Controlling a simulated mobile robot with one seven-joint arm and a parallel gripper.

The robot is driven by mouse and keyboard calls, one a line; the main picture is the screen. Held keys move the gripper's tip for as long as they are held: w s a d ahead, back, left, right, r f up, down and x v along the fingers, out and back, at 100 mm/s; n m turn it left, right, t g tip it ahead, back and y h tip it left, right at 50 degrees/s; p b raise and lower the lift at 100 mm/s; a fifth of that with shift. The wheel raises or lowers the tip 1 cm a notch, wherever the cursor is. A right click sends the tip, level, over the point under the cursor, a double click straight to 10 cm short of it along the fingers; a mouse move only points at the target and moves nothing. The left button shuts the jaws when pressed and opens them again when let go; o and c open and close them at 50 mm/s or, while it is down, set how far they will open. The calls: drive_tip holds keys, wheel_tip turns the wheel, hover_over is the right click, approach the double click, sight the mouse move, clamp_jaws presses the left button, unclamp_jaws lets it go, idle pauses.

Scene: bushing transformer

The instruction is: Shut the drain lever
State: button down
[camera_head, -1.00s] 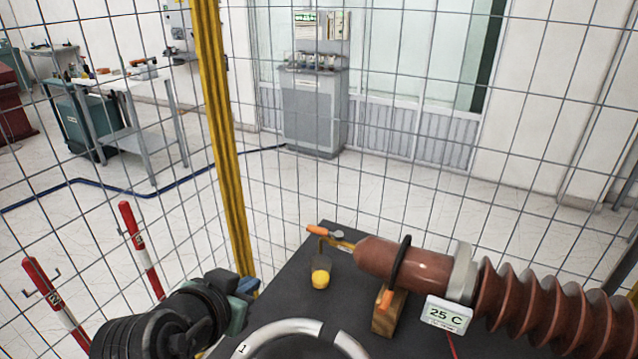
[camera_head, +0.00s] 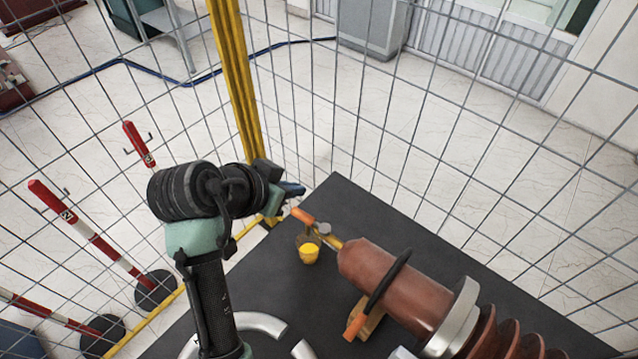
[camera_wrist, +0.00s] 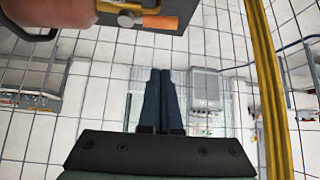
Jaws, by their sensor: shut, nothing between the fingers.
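The drain lever (camera_head: 302,216) has an orange handle and sits at the end of a brass pipe on the brown bushing (camera_head: 395,280). A round grey knob (camera_head: 323,229) is at the lever's base. In the wrist view the orange lever (camera_wrist: 160,22) lies across the top, beside its metal knob. My gripper (camera_head: 295,189) is just behind and left of the lever in the head view, apart from it. In the wrist view my gripper's two dark fingers (camera_wrist: 157,75) are together and empty, with a gap between their tips and the lever.
A cup with yellow contents (camera_head: 309,253) stands below the lever on the dark table (camera_head: 345,200). A wooden block (camera_head: 367,318) supports the bushing. A wire fence with a yellow post (camera_head: 233,80) stands close behind. Red-and-white posts (camera_head: 100,240) are at left.

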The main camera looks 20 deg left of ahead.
sight(311, 221)
drive_tip(key=shift+w+d+f+p, duration=0.1)
drive_tip(key=shift+w+f+p, duration=0.4)
drive_tip(key=shift+f, duration=0.8)
drive_tip(key=shift+w+d+f+p, duration=0.1)
drive_tip(key=shift+w+f+p, duration=0.15)
drive_tip(key=shift+f+p, duration=0.85)
drive_tip(key=shift+w+d+f+p, duration=0.1)
drive_tip(key=shift+w+f+p, duration=0.3)
drive_tip(key=shift+f, duration=1.1)
